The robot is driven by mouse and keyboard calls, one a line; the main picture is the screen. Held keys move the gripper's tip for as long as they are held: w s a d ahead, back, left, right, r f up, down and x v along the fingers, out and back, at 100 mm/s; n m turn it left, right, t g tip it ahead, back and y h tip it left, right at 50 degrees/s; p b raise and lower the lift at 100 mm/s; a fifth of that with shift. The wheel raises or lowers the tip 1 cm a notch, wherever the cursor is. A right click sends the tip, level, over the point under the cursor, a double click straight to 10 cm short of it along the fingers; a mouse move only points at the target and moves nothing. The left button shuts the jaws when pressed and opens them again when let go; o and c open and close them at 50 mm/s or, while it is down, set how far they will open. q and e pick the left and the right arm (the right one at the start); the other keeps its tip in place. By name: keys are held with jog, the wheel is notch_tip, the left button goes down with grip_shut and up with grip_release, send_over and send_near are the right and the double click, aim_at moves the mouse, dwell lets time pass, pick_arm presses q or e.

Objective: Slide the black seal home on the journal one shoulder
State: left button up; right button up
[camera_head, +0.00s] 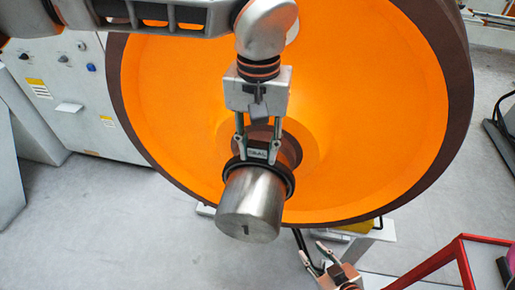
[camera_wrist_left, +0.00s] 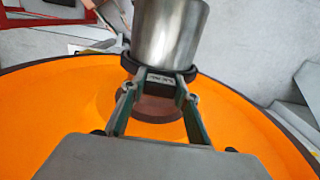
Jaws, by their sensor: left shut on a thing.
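The black seal (camera_head: 287,180) is a dark ring around the bare metal journal (camera_head: 250,205), near where the journal meets the brown shoulder (camera_head: 288,148) at the orange wheel. My left gripper (camera_head: 262,155) reaches down from above and is shut on the seal's labelled tab. In the left wrist view the seal (camera_wrist_left: 190,86) circles the journal (camera_wrist_left: 170,32), with the brown shoulder (camera_wrist_left: 155,108) just behind it. Whether the seal touches the shoulder cannot be told. My right gripper (camera_head: 318,258) is low at the bottom right, its fingers apart and empty, away from the journal.
The large orange wheel (camera_head: 180,90) with a brown rim fills the space behind the journal. A grey cabinet (camera_head: 70,95) stands at the left. A red frame (camera_head: 440,258) is at the bottom right.

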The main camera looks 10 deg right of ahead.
pick_arm(q)
jog(key=shift+w+d, duration=0.25)
jog(key=shift+w, duration=0.45)
jog(key=shift+w+d, duration=0.2)
jog(key=shift+w, duration=0.45)
jog(key=shift+w+d, duration=0.25)
jog(key=shift+w, duration=0.45)
jog(key=o, duration=1.3)
jog(key=shift+c, duration=0.2)
notch_tip(320, 180, up, 12)
